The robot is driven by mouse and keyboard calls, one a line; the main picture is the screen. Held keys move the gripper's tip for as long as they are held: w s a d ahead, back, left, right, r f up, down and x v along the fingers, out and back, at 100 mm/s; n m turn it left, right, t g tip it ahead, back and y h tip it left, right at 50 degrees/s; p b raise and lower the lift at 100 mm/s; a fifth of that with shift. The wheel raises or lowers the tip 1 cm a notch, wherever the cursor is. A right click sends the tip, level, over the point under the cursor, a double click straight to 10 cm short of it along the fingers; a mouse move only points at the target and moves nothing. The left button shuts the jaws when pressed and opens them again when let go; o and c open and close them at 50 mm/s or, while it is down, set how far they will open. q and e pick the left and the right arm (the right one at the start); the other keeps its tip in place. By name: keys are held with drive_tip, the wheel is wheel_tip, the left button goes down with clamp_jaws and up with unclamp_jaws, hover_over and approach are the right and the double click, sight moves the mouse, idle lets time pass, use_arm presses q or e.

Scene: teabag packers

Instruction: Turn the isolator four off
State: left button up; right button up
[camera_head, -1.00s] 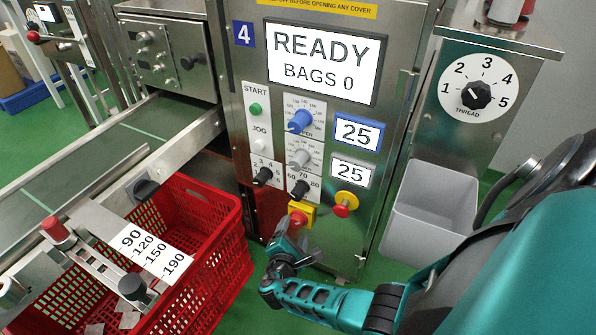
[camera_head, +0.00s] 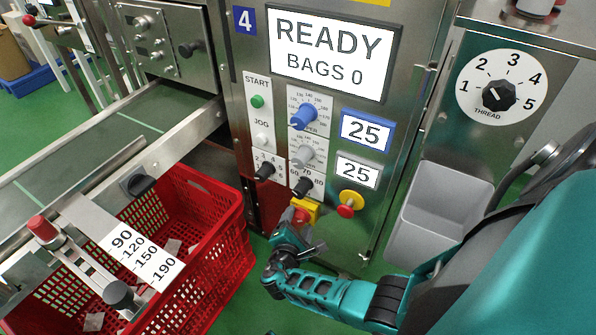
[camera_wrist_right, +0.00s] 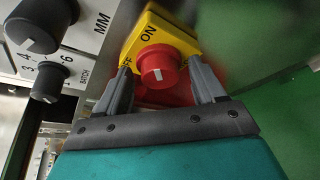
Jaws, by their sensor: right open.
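The isolator on machine 4 is a red knob (camera_head: 301,215) on a yellow plate (camera_head: 312,207), low on the steel front panel. In the right wrist view the red knob (camera_wrist_right: 160,68) faces me, with a white mark on it, and the yellow plate (camera_wrist_right: 166,32) reads "ON" and, partly hidden, "OFF". My right gripper (camera_wrist_right: 163,88) is open, with one finger on each side of the knob and visible gaps to it. In the head view my right gripper (camera_head: 290,240) is just below the knob and partly covers it. My left gripper is not in view.
A red and yellow stop button (camera_head: 346,207) is right of the isolator. Black selector knobs (camera_head: 264,172) and a blue dial (camera_head: 302,117) are above. The display (camera_head: 333,52) reads READY, BAGS 0. A red crate (camera_head: 235,245) stands left, a grey bin (camera_head: 436,215) right.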

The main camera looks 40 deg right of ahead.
drive_tip(key=shift+c, duration=0.4)
drive_tip(key=c, duration=1)
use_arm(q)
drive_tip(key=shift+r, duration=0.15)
use_arm(e)
drive_tip(key=shift+r+n+g+p, duration=0.1)
drive_tip(key=shift+n+g+p, duration=0.2)
drive_tip(key=shift+w+n+g+p, duration=0.15)
drive_tip(key=shift+n+g+p, duration=0.25)
drive_tip(key=shift+n, duration=0.3)
drive_tip(key=shift+a+n+g, duration=0.1)
drive_tip(key=shift+n+g, duration=0.3)
drive_tip(key=shift+n, duration=0.3)
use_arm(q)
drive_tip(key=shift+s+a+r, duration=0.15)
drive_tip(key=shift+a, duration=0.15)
use_arm(e)
drive_tip(key=shift+w+n+g+h, duration=0.1)
drive_tip(key=shift+n+g+h, duration=0.2)
drive_tip(key=shift+n+g, duration=0.3)
